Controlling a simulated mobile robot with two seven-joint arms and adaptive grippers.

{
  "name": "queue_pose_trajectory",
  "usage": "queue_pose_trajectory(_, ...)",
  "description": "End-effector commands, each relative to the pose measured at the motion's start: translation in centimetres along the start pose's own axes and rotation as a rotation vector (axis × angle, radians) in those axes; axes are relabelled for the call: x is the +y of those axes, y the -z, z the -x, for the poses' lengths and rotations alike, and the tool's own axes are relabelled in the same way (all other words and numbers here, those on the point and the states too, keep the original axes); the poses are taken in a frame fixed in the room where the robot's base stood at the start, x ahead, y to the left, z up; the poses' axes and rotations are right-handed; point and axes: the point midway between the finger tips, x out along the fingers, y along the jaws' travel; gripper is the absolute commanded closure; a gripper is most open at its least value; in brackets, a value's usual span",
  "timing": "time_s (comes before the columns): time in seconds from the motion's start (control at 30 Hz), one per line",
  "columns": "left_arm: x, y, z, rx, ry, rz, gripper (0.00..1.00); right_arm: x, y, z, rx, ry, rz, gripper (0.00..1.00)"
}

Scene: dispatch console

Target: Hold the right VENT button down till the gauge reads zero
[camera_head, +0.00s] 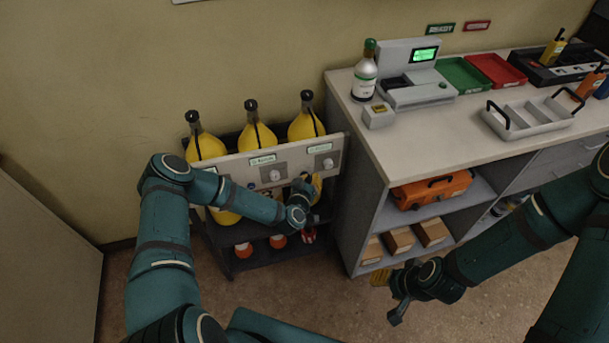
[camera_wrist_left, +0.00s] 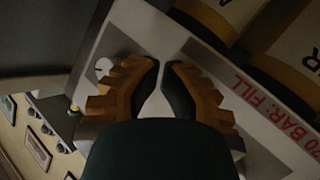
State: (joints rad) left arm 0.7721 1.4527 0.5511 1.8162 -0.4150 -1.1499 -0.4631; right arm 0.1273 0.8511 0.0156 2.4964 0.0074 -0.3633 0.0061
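A white panel (camera_head: 232,172) is mounted across a dark rack of three yellow cylinders (camera_head: 257,135). The right-hand round white gauge (camera_head: 328,163) and another to its left (camera_head: 275,175) sit on it; their readings are too small to make out. My left gripper (camera_head: 304,184) is at the panel's lower right part, mostly hidden by its wrist. In the left wrist view, its brown fingertips (camera_wrist_left: 163,66) nearly meet in front of the panel, holding nothing. I cannot make out the right VENT button or any contact with it. My right gripper (camera_head: 397,311) hangs low in front of the shelves.
A counter (camera_head: 388,137) right of the rack carries a bottle (camera_head: 365,78), a grey console (camera_head: 412,75), green and red trays, and a grey caddy (camera_head: 528,118). An orange case (camera_head: 432,189) and small boxes are on its shelves. Open floor lies in front.

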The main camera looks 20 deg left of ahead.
Motion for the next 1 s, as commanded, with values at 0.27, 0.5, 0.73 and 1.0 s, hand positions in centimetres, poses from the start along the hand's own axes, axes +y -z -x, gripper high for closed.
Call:
queue_pose_trajectory(0.27, -0.1, 0.1, 0.0, 0.002, 0.001, -0.001, 1.00, 0.0, 0.0, 0.0, 0.000, 0.000, 0.000, 0.53)
queue_pose_trajectory(0.5, 0.2, -0.1, 0.4, 0.002, 0.001, -0.001, 1.00, -0.1, 0.0, 0.2, 0.000, 0.000, 0.000, 0.53)
queue_pose_trajectory(0.73, 0.7, -0.6, 1.3, 0.001, 0.000, 0.000, 1.00, -0.2, 0.1, 0.5, 0.000, 0.000, 0.000, 0.53)
queue_pose_trajectory(1.0, 0.7, -0.7, 1.3, 0.001, 0.000, 0.000, 1.00, -0.2, 0.1, 0.5, 0.000, 0.000, 0.000, 0.53)
